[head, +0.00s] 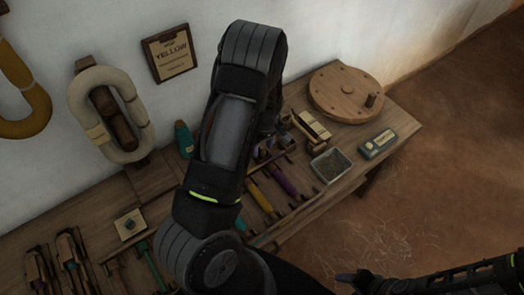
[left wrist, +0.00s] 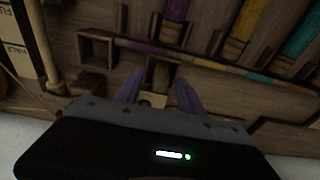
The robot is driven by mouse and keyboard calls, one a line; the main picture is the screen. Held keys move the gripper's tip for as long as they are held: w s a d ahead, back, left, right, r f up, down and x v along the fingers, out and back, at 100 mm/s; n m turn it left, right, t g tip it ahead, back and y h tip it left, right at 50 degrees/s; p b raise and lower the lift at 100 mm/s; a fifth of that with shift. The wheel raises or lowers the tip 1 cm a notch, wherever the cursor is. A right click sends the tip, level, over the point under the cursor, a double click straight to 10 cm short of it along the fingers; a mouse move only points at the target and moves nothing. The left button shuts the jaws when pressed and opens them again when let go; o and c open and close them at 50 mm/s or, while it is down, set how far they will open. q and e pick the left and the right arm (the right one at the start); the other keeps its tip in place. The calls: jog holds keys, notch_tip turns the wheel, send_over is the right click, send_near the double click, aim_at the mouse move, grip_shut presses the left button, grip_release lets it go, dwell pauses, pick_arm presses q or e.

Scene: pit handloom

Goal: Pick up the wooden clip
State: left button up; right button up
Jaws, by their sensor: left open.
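My left gripper (head: 268,148) is over the bench, partly hidden in the head view by its own forearm. In the left wrist view its two purple-grey fingers (left wrist: 158,88) are apart. A small pale wooden piece (left wrist: 154,100) shows low between them, close to the gripper body; it may be the wooden clip, but it is dark and partly hidden. I cannot tell whether the fingers touch it. In the head view a pale wooden block (head: 312,125) lies right of the left gripper. My right gripper (head: 358,279) is at the bottom right, away from the bench; its jaw opening is unclear.
The wooden bench (head: 160,185) runs along the white wall. It carries a round wooden disc (head: 345,92), a grey tray (head: 331,166), a teal box (head: 378,144) and several coloured bobbins (head: 260,195). Yarn hanks (head: 80,95) hang on the wall. The floor at right is clear.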

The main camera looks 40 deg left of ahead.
pick_arm(q)
jog(key=shift+c, duration=0.5)
grip_shut()
dwell(0.3)
